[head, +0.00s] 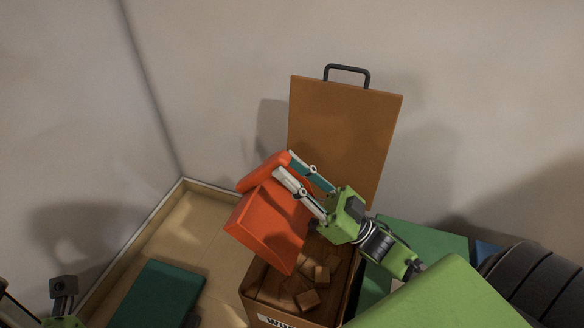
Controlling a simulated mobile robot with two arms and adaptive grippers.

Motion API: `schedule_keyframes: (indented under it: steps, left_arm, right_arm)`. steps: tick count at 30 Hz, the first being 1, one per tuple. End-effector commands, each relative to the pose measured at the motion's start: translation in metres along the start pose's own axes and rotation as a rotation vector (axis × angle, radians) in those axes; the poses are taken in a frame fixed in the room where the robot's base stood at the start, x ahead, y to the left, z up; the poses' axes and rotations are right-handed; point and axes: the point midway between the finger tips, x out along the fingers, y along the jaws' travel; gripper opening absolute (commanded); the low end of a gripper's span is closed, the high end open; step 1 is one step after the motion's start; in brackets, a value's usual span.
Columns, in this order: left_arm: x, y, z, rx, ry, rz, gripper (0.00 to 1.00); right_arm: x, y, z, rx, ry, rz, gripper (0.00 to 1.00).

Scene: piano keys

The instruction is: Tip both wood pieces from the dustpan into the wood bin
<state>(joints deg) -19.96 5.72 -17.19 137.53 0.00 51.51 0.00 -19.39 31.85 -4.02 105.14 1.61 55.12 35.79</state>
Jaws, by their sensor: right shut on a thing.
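My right gripper (285,164) is shut on the orange-red dustpan (268,226) near its handle, in the head view. The dustpan is steeply tilted over the wood bin (252,297), its lower edge over the bin's opening. No wood shows on the visible part of the dustpan; part of its inside is hidden. Several wood pieces (308,299) lie in the bin. I cannot tell which came from the dustpan. My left gripper (62,300) shows only partly at the lower left edge, away from the bin, and its jaws are not clear.
The bin's brown lid (345,135) with a black handle stands open behind it. A dark green box (155,294) is to the left on the tan floor (180,240). A green box (425,238) is close on the right. Walls rise behind.

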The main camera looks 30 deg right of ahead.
Motion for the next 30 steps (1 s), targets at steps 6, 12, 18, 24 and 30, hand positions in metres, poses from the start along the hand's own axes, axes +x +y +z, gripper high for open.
schedule_keyframes:
  steps: [6,12,18,24,30]
  left_arm:
    - [-0.010,0.000,0.003,0.002,0.021,0.008,0.23]
    - [0.004,0.000,0.000,0.001,0.002,0.002,0.23]
    - [0.017,0.000,-0.003,0.000,-0.002,0.000,0.23]
    - [-0.006,0.000,0.001,0.000,-0.002,0.000,0.23]
    - [-0.003,0.000,0.001,0.000,-0.003,0.000,0.23]
  right_arm:
    - [-0.019,0.000,0.023,0.001,0.002,0.000,0.00]
    - [-0.007,0.000,0.009,0.001,0.004,-0.001,0.00]
    - [0.001,0.000,-0.002,0.001,0.003,0.000,0.00]
    - [-0.020,0.000,0.024,0.001,0.003,0.000,0.00]
    - [-0.019,0.000,0.022,0.000,0.004,-0.001,0.00]
